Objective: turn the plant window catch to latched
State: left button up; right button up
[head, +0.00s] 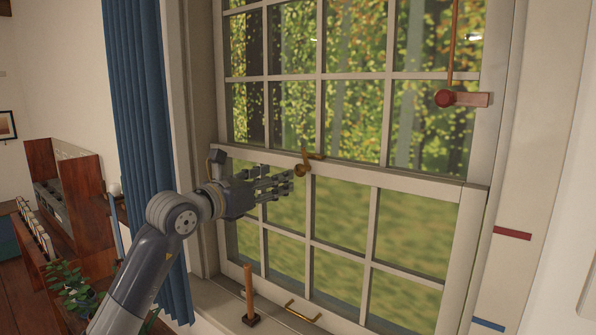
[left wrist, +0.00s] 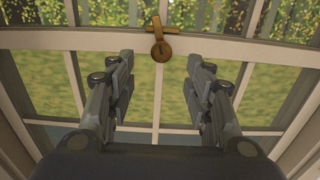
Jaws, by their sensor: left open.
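The brass window catch (head: 302,169) sits on the meeting rail of the white sash window, with a round part and a small bar beside it. In the left wrist view the catch (left wrist: 161,50) has a round disc below, a crosspiece and a short upright lever above. My left gripper (head: 289,183) is open and empty, its fingers pointing at the catch from the left and just short of it. In the left wrist view my left gripper (left wrist: 160,61) has its fingers spread either side of the catch's line. I cannot tell whether any finger touches it. My right gripper is not in view.
A brass handle (head: 303,311) is on the lower sash, and a wooden peg (head: 249,292) stands on the sill. A blue curtain (head: 140,110) hangs left of the window.

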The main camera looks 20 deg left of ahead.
aim_at(297, 172)
pick_arm(q)
jog(key=p+x, duration=0.3)
jog(key=x, duration=0.5)
jog(key=shift+w+d, duration=0.2)
jog(key=shift+w+d+f, duration=0.1)
jog(key=shift+w+d, duration=0.1)
jog(key=shift+w, duration=0.35)
jog(key=shift+c, duration=0.4)
jog(key=c, duration=0.9)
jog(key=shift+c, duration=0.3)
